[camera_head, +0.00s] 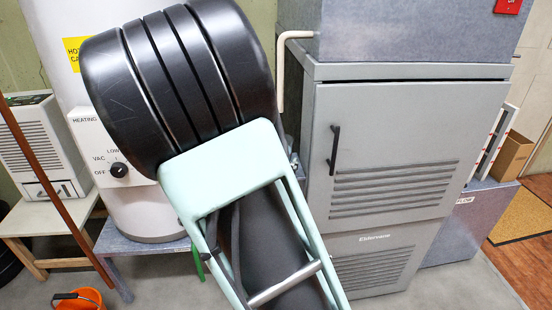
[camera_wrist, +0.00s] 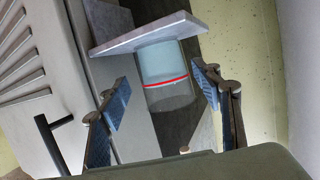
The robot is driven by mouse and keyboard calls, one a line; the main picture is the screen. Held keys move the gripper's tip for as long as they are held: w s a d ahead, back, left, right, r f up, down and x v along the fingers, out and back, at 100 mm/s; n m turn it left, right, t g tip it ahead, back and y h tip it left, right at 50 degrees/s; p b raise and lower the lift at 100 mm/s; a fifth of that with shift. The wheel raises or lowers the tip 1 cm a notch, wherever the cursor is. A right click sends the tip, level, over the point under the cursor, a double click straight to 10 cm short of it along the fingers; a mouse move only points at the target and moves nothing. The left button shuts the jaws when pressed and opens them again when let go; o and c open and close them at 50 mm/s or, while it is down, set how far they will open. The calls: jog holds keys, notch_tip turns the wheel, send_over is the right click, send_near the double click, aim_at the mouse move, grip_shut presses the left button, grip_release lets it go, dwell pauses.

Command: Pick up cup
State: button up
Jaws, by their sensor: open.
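In the wrist view, a pale blue, partly see-through round vessel (camera_wrist: 166,63) with a red band, likely the cup, shows between the fingers of my gripper (camera_wrist: 161,94). A grey slab (camera_wrist: 150,34) crosses its far end in the picture. My gripper is open, with one blue-padded finger on each side and nothing clasped. The vessel appears beyond the fingertips; I cannot tell the exact gap. In the head view I cannot make out the cup or the fingertips, and my arm covers the middle.
A grey cabinet (camera_head: 390,130) with a dark handle (camera_head: 334,148) stands close on the right. A white heater tank (camera_head: 140,212) and dehumidifier (camera_head: 35,145) stand left. An orange bucket (camera_head: 80,302) and a leaning brown pole (camera_head: 52,185) are at lower left. Floor shows at lower right.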

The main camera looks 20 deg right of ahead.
jog(key=b+x, duration=0.2)
jog(key=x, duration=0.4)
jog(key=shift+a, duration=0.2)
jog(key=c, duration=1.1)
